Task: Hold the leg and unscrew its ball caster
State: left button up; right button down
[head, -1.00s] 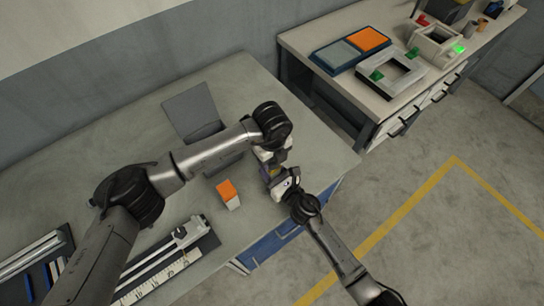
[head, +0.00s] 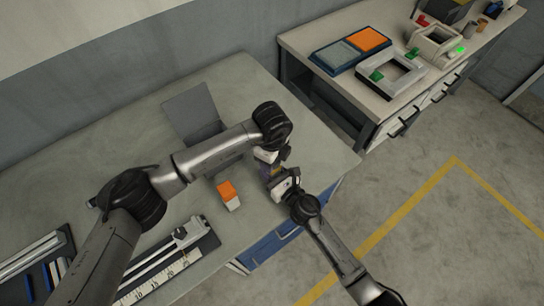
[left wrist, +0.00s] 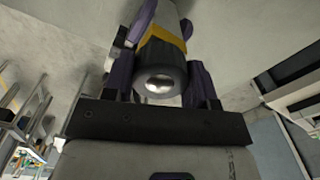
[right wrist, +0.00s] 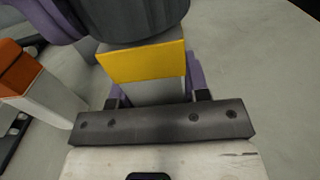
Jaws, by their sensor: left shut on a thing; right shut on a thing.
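The leg (right wrist: 150,92) is a pale block with a yellow band (right wrist: 145,64) near its caster end. My right gripper (right wrist: 152,85) is shut on the leg, with purple fingers on both sides. The ball caster (left wrist: 160,68) is a dark round housing with a shiny metal ball (left wrist: 158,86) in its end. My left gripper (left wrist: 158,72) is shut around the housing. The caster's dark housing (right wrist: 135,18) sits against the banded end in the right wrist view. In the head view the two grippers meet above the table, largely hiding leg and caster.
A grey panel (head: 190,107) is behind my left arm. A ruler fixture (head: 170,265) lies at the front left. A side bench (head: 350,90) holds trays and devices.

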pick_arm(q)
jog(key=shift+r, duration=0.2)
jog(key=shift+r, duration=0.9)
jog(key=shift+r, duration=0.1)
jog(key=shift+r, duration=1.95)
pick_arm(e)
jog(key=c, duration=0.5)
grip_release()
